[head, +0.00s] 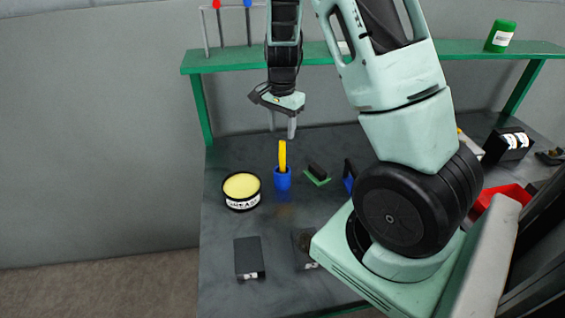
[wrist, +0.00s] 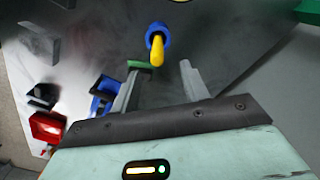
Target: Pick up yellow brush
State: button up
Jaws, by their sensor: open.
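The yellow brush (head: 282,155) stands upright in a blue cup (head: 282,181) on the dark workbench. Only its yellow handle shows; its lower end is hidden in the cup. My gripper (head: 282,130) is above the brush, with its fingers pointing down, apart from the handle as far as I can tell. In the wrist view, my gripper (wrist: 160,78) is open and empty. The yellow brush (wrist: 157,53) shows there between and beyond the fingertips, rising from the blue cup (wrist: 158,35).
A tin with a yellow top (head: 241,191) stands left of the cup. A green-based block brush (head: 317,174) lies to the right. A black box (head: 249,258) is nearer the front. A green shelf (head: 230,60) runs behind. A red bin (head: 500,197) is far right.

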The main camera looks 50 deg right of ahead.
aim_at(282, 141)
notch_tip(282, 141, down, 3)
jog(key=shift+r, duration=0.2)
jog(key=f, duration=0.1)
jog(key=f+p, duration=0.2)
jog(key=f, duration=0.1)
jog(key=shift+s+a, duration=0.1)
jog(key=shift+s, duration=0.2)
jog(key=shift+w+f, duration=0.1)
jog(key=shift+f, duration=0.55)
grip_shut()
